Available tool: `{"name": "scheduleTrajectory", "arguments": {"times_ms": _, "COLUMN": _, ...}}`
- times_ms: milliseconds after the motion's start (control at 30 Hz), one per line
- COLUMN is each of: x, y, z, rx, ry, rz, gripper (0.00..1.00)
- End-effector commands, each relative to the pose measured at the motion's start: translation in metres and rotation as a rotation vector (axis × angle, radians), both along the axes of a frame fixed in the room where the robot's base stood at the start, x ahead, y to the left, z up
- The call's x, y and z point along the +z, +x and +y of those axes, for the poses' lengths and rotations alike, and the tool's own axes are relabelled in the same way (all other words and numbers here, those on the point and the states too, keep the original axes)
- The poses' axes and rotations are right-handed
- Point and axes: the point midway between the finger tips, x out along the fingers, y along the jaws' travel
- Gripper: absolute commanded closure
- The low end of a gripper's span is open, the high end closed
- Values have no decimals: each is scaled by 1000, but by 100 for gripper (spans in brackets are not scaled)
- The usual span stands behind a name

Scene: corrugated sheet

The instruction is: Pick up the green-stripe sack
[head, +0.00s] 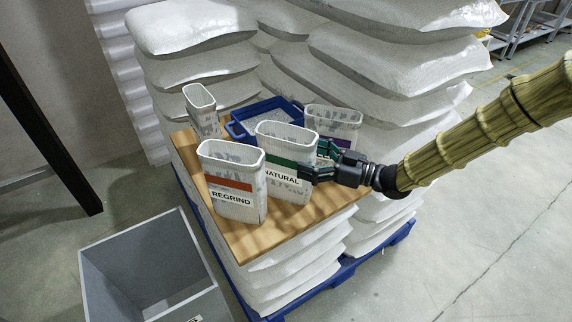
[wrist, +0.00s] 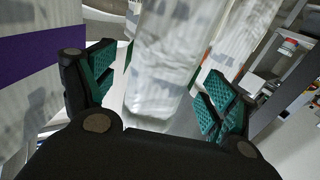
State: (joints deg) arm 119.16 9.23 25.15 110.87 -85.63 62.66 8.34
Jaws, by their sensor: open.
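The green-stripe sack (head: 284,183), a white upright open-topped sack lettered NATURAL, stands on the wooden board (head: 262,236) in the head view. My gripper (head: 325,160) is at its right side, coming in from the right, and covers part of its label and stripe. In the wrist view my gripper (wrist: 158,90) is open, with its teal pads apart and the white sack (wrist: 165,62) showing in the gap ahead between them. Slivers of green show at its sides. I cannot tell whether a pad touches it.
An orange-stripe REGRIND sack (head: 232,202) stands close at left. A purple-stripe sack (head: 335,122) stands behind my gripper, near the left finger in the wrist view (wrist: 38,50). A blue tray (head: 240,132) and another white sack (head: 200,108) are behind. A grey bin (head: 100,290) is at lower left.

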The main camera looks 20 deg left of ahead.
Motion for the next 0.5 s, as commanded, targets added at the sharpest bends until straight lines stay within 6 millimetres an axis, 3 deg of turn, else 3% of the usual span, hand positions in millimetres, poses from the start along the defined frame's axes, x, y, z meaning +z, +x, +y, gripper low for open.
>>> {"name": "scheduleTrajectory", "arguments": {"times_ms": 300, "x": 3, "y": 5, "z": 38, "rx": -1, "ry": 0, "rz": 0, "gripper": 14}}
{"name": "scheduleTrajectory", "arguments": {"times_ms": 500, "x": 2, "y": 6, "z": 42, "rx": -1, "ry": 1, "rz": 0, "gripper": 14}}
